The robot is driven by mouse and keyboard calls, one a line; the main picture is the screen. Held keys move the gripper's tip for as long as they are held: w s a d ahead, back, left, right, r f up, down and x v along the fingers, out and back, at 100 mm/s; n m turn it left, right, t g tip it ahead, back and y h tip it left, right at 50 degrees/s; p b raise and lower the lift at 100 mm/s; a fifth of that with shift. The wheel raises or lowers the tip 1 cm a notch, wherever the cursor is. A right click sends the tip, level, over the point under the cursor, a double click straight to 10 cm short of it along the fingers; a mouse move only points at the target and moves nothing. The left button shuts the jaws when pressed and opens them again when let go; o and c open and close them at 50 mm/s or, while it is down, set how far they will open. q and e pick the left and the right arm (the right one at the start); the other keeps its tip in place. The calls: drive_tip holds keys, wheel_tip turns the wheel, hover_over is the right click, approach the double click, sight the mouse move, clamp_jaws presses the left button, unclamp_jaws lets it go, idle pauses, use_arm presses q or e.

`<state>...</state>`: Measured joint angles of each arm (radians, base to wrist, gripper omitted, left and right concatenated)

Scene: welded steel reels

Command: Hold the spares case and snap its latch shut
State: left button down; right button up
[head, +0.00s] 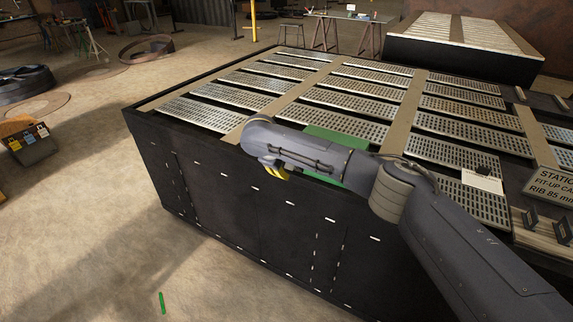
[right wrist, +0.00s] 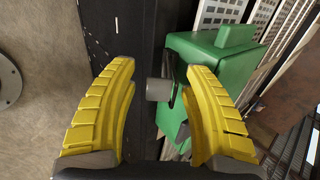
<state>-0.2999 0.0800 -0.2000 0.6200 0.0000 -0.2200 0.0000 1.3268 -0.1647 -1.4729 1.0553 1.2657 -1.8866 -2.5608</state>
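The green spares case (head: 338,136) sits at the near edge of the slatted table in the head view, largely hidden behind my right arm. In the right wrist view the case (right wrist: 210,58) has a raised block on top and a dark slot in the side facing my gripper. A short grey cylinder (right wrist: 159,90), perhaps part of the latch, sticks out from that side. My right gripper (right wrist: 160,70) is open, its yellow fingers on either side of the cylinder with a gap to the left finger. In the head view the right gripper (head: 275,172) is partly hidden under its wrist. My left gripper is out of view.
The table (head: 225,185) has dark sides and perforated metal slats on top. A white card (head: 482,181) and a station sign (head: 551,184) lie to the right. The floor at left is mostly clear, with a box of coloured tags (head: 30,145) farther off.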

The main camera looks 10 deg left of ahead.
drive_tip(key=v, duration=1.2)
idle(0.5)
